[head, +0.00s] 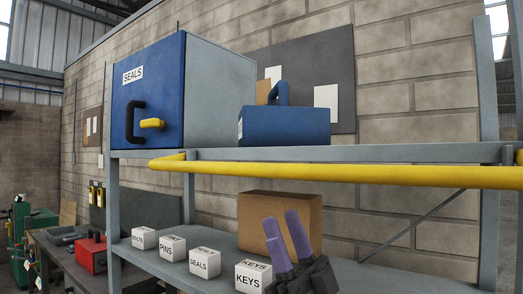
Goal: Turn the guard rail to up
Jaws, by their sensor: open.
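The guard rail (340,173) is a long yellow bar across the front of the upper shelf (400,154). It runs just below the shelf's front edge in the picture and stands out toward me. Its left end bends back to the shelf front; its right end runs out of view. My gripper (281,218), with two purple fingers, is open and empty. It points up below the rail, apart from it in the picture. How far it is from the rail in depth I cannot tell.
A blue SEALS cabinet (150,100) with a black handle and a yellow lever, and a blue case (285,127), stand on the upper shelf. A cardboard box (300,215) and several labelled white boxes (205,262) stand on the lower shelf. A red case (91,254) sits at left.

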